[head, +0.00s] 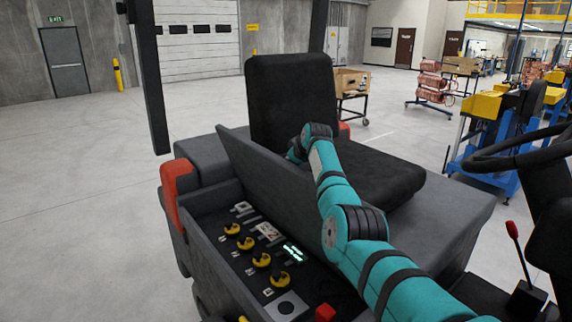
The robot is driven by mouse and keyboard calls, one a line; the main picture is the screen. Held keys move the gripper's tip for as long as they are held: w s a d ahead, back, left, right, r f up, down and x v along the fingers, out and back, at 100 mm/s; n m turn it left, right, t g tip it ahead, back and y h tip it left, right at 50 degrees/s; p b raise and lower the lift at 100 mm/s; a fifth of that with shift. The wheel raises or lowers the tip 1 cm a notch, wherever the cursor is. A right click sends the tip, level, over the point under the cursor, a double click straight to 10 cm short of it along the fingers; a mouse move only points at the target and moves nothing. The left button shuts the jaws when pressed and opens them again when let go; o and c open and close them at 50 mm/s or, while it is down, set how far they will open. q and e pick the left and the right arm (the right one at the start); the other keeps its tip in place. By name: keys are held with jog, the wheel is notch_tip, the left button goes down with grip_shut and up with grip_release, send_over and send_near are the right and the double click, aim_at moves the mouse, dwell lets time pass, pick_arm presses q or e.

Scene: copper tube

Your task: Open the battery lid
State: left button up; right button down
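A dark grey vehicle body with a black seat (290,95) fills the middle of the head view. A long dark panel (262,172), which may be the battery lid, stands tilted along the left side of the seat. I cannot tell from this view how far it is open. A teal arm, which comes in from the lower right and seems to be my right one, reaches over the seat. Its wrist bends down behind the panel's upper edge, so its gripper is hidden. My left arm and gripper are not in view.
A control strip with yellow knobs (262,260) and a small lit display (293,252) runs along the panel's near side. A red-orange part (178,178) is at the left corner. A steering wheel (520,150) and red-tipped lever (518,250) are at right. Open floor lies left.

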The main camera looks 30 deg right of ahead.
jog(key=shift+d, duration=0.2)
jog(key=c, duration=1.6)
grip_release()
jog(key=shift+c, duration=0.2)
jog(key=shift+o, duration=0.4)
jog(key=shift+w+f, duration=0.1)
jog(key=shift+d, duration=0.1)
jog(key=v, duration=1.2)
jog(key=shift+d, duration=0.1)
